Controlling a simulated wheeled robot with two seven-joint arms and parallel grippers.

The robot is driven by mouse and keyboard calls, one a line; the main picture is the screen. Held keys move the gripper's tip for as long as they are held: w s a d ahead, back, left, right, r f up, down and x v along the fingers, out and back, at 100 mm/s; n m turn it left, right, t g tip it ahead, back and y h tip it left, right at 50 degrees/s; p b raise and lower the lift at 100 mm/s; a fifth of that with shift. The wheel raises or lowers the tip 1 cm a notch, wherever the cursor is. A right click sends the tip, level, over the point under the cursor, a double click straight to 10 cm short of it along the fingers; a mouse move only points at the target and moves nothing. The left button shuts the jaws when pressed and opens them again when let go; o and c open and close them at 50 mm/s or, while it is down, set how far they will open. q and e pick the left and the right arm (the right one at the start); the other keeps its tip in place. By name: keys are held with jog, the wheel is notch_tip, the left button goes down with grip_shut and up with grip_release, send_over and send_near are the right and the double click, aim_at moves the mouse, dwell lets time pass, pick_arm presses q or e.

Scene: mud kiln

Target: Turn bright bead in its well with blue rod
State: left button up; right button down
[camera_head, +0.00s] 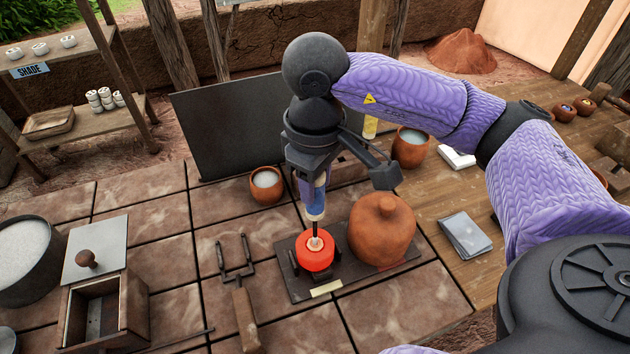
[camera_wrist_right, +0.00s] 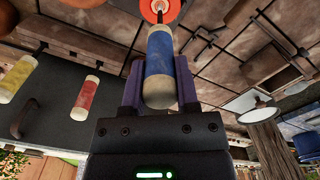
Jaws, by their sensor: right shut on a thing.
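The bright bead (camera_head: 314,247) glows orange-red on a dark plate (camera_head: 297,287) on the tiled top; the well under it is hidden. My right gripper (camera_head: 312,184) is shut on the blue rod (camera_head: 316,205) above the bead. The rod points down, and its thin dark tip meets the middle of the bead's top. In the right wrist view the rod's blue handle (camera_wrist_right: 159,66) with pale ends sits between the two fingers, and part of the bead (camera_wrist_right: 160,9) shows beyond it. My left gripper is in no view.
A clay dome with a knob (camera_head: 382,232) stands close right of the bead. A two-pronged tool (camera_head: 243,300) lies left. A white-filled clay pot (camera_head: 266,185) stands behind. The right wrist view shows a red rod (camera_wrist_right: 86,98) and a yellow rod (camera_wrist_right: 14,78).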

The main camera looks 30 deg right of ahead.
jog(key=shift+f+b, duration=0.1)
jog(key=shift+b, duration=0.2)
jog(key=shift+f+n+b, duration=0.15)
jog(key=shift+n+b, duration=0.55)
jog(key=shift+b, duration=0.05)
jog(key=shift+n+b, duration=0.6)
jog(key=shift+n, duration=0.4)
jog(key=shift+r+n, duration=0.25)
jog(key=shift+n, duration=0.05)
jog(key=shift+f, duration=0.1)
